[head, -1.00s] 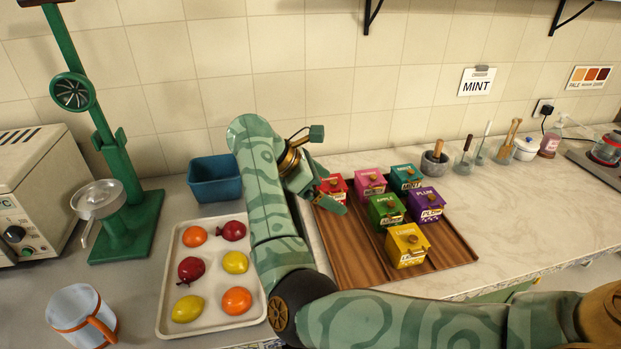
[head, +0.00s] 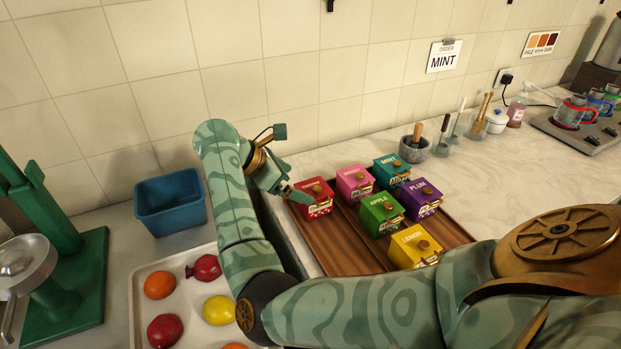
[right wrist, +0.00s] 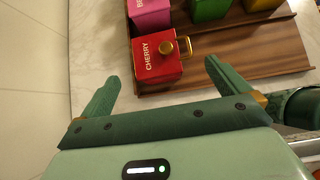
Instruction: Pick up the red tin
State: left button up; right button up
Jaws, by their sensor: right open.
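The red tin (head: 313,199) stands at the back left of the wooden tray (head: 330,255). In the right wrist view the red tin (right wrist: 157,57) reads CHERRY and has a gold knob on its lid. My right gripper (head: 286,195) is just left of the red tin in the head view. In the right wrist view my right gripper (right wrist: 158,78) is open, with its fingers spread and the tin ahead of the gap, apart from both fingers. My left gripper is not in view.
Pink (head: 354,182), green (head: 380,213), teal (head: 390,171), purple (head: 419,198) and yellow (head: 414,246) tins stand close by on the tray. A blue bin (head: 170,203) and a fruit tray (head: 139,290) are left of my arm.

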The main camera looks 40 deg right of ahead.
aim_at(315, 188)
jog(key=b+x, duration=0.1)
jog(key=x, duration=0.7)
jog(key=shift+s+r, duration=0.1)
jog(key=shift+s, duration=0.05)
jog(key=shift+r, duration=0.1)
jog(key=c, duration=1.4)
jog(key=shift+o, duration=0.2)
jog(key=shift+r, duration=0.1)
